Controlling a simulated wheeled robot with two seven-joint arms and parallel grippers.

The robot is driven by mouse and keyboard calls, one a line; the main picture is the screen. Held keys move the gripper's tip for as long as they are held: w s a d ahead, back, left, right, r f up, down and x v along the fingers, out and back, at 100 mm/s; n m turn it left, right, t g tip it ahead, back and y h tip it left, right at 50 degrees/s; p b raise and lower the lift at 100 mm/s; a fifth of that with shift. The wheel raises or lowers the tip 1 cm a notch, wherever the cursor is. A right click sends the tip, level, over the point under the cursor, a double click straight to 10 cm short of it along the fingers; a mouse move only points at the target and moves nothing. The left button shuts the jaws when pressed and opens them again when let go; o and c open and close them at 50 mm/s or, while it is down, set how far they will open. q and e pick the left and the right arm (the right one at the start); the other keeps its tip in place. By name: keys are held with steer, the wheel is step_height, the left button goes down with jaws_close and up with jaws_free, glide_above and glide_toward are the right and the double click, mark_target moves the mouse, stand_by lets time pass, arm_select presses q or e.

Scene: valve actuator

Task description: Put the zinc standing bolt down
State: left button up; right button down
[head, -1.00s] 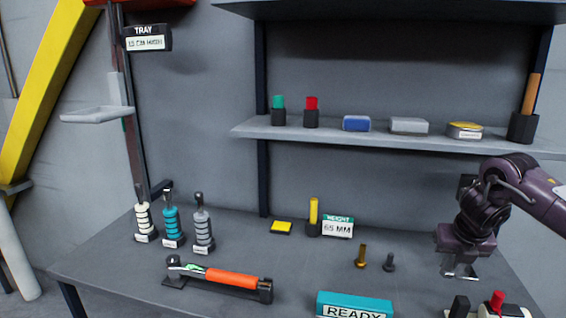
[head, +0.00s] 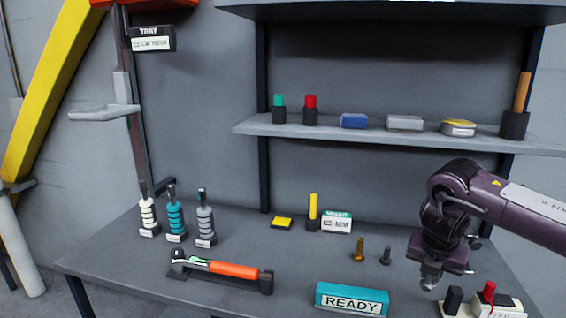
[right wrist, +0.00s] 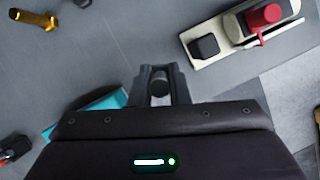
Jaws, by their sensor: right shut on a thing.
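My right gripper (head: 432,281) is low over the right part of the bench, left of the red-knobbed box. In the right wrist view its fingers (right wrist: 160,88) are shut on a small grey piece with a round end, which I take to be the zinc bolt (right wrist: 159,87). Most of it is hidden by the fingers, and I cannot tell whether it touches the bench. My left gripper is not in view.
A teal READY block (head: 352,299) lies left of and nearer than my gripper. A pale base with a red knob (head: 489,291) and black block (head: 453,300) is close on the right. An orange-handled tool (head: 232,270) lies left. A shelf (head: 300,133) hangs behind.

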steer(key=s+a+f+m+g+h, duration=0.2)
steer(key=s+a+f+m+g, duration=0.3)
steer(key=s+a+m, duration=0.65)
steer(key=s+a+f+m+g+y, duration=0.2)
steer(key=s+m, duration=0.8)
steer(key=m, duration=0.7)
steer(key=shift+a+f+g+y, duration=0.25)
steer(key=shift+g+y, duration=0.45)
steer(key=shift+y, duration=0.7)
